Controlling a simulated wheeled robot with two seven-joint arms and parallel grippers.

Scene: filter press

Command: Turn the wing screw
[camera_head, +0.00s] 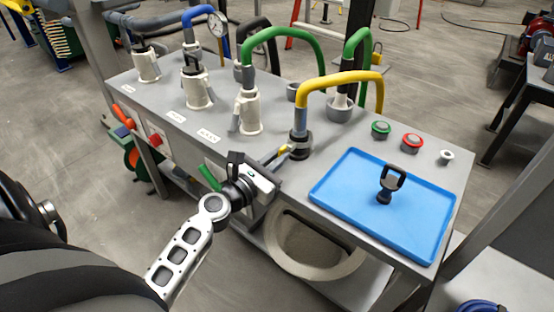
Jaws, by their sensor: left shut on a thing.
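My left gripper (281,154) reaches in from the lower left over the front edge of the grey bench. Its fingers are shut on a small part at the foot of the yellow hose (340,80), beside the dark coupling (299,146). The part is mostly hidden by the fingers, so I cannot tell its shape or whether it is the wing screw. A black piece with a loop-shaped head (391,183) stands on the blue tray (435,235), apart from the gripper. My right gripper is not in view.
The grey bench (225,120) carries white fittings (250,112) with green (290,33) and blue hoses. Green (381,128) and red (412,140) buttons sit behind the tray. A round pale opening (350,262) lies below the front edge. The tray is mostly bare.

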